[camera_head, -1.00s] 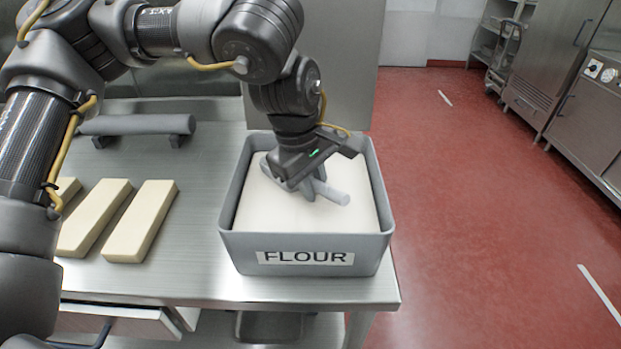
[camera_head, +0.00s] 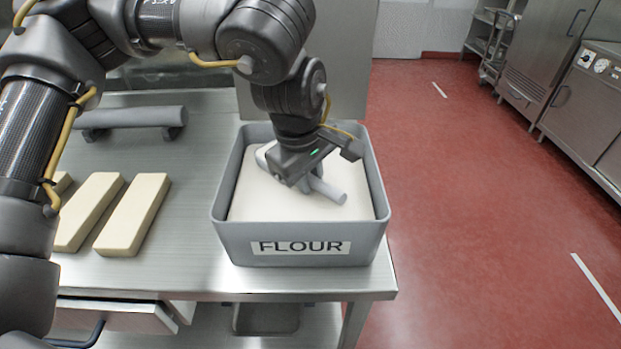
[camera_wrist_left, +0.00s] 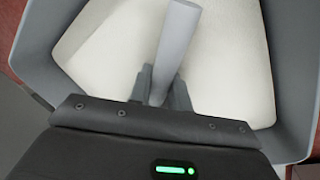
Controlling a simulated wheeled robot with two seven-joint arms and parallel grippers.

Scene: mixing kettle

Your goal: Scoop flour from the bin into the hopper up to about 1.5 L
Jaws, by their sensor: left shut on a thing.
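The grey flour bin (camera_head: 228,232), labelled FLOUR, stands on the steel table near its right end. White flour (camera_head: 250,200) fills much of it. My left gripper (camera_head: 306,183) reaches down into the bin and is shut on the grey handle of a scoop (camera_head: 331,192). A bit of the scoop's grey body shows left of the gripper, at the flour; the rest is hidden. In the left wrist view the scoop handle (camera_wrist_left: 176,50) stands between the two fingers (camera_wrist_left: 160,90), with flour (camera_wrist_left: 225,70) around it. My right gripper and the hopper are not in view.
Pale blocks (camera_head: 133,215) lie on the steel table (camera_head: 200,275) left of the bin. A grey bar on supports (camera_head: 130,118) lies behind them. A grey panel rises behind the bin. Open red floor (camera_head: 480,220) lies to the right, with steel kitchen units (camera_head: 585,100) beyond.

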